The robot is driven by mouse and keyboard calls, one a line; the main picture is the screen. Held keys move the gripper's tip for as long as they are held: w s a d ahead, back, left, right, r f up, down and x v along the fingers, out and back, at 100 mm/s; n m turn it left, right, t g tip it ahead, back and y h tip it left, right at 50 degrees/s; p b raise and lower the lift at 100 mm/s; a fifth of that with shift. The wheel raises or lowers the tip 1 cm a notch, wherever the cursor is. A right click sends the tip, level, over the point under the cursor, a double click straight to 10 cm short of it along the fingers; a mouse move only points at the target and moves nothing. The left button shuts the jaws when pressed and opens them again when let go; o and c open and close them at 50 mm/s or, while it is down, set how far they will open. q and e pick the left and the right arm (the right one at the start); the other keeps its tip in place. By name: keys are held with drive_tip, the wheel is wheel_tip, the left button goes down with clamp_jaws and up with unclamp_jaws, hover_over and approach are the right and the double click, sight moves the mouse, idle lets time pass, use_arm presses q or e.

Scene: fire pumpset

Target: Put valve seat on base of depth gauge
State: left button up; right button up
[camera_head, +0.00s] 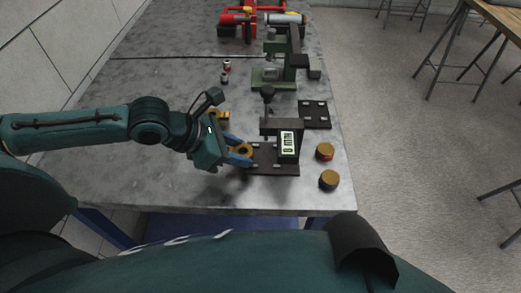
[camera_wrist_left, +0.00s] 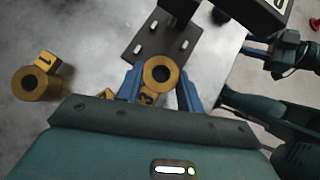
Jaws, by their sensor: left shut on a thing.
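My left gripper (camera_head: 243,152) is shut on a brass ring-shaped valve seat (camera_head: 244,149). In the left wrist view the seat (camera_wrist_left: 160,76) sits between the two blue fingertips, its round hole facing the camera. A yellow block marked 3 (camera_wrist_left: 148,98) shows beside its lower edge. The depth gauge (camera_head: 287,143) has a display reading 0 mm. Its dark flat base (camera_head: 283,170) also shows in the left wrist view (camera_wrist_left: 178,50), at the seat's far side. I cannot tell whether seat and base touch. My right gripper (camera_wrist_left: 256,48) shows only partly, off the table.
Another brass ring (camera_wrist_left: 31,84) with a block marked 1 lies on the grey table (camera_head: 120,185). Two gold-topped round parts (camera_head: 326,166) stand right of the gauge. A dark plate (camera_head: 315,114) and a green device (camera_head: 272,76) stand behind. The table's front left is clear.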

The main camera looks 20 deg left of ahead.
sight(261, 158)
use_arm(q)
drive_tip(key=shift+w+d+r, duration=0.15)
drive_tip(key=shift+w+d, duration=0.5)
drive_tip(key=shift+d, duration=0.25)
drive_tip(key=shift+w+d+f+p, duration=0.15)
drive_tip(key=shift+w+d+f, duration=0.05)
drive_tip(key=shift+w+d, duration=0.4)
drive_tip(key=shift+w+d+f+p, duration=0.15)
drive_tip(key=shift+w+d, duration=0.2)
drive_tip(key=shift+d, duration=0.3)
drive_tip(key=shift+a+f, duration=0.1)
drive_tip(key=shift+f, duration=0.35)
drive_tip(key=o, duration=0.8)
drive_tip(key=shift+f, duration=0.2)
drive_tip(key=o, duration=0.5)
drive_tip(key=shift+s, duration=0.1)
